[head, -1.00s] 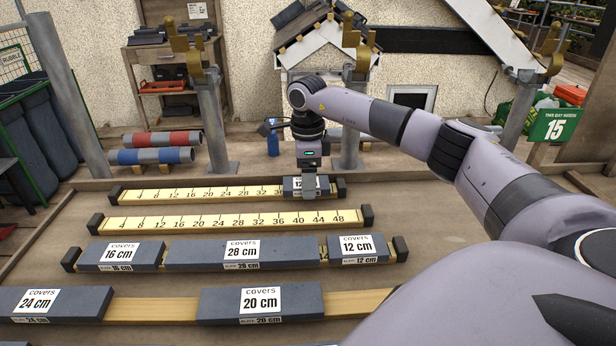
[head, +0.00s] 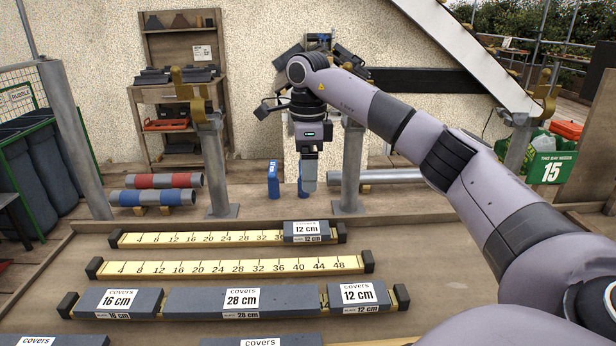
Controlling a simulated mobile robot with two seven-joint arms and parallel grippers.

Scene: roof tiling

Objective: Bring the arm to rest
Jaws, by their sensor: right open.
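My right arm comes in from the right, and its gripper (head: 308,188) hangs pointing down above the far edge of the bench. It is open and empty, clear of the tiles. Below it, a dark 12 cm tile (head: 306,228) lies at the right end of the far yellow batten (head: 200,238), over the scale past 30. My left gripper is not in view.
A second scaled batten (head: 230,267) is bare. The nearer batten carries 16 cm (head: 118,300), 28 cm (head: 240,298) and 12 cm (head: 358,295) tiles. Grey posts (head: 353,165) and a blue bottle (head: 273,180) stand behind. A green "15" box (head: 550,158) is at right.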

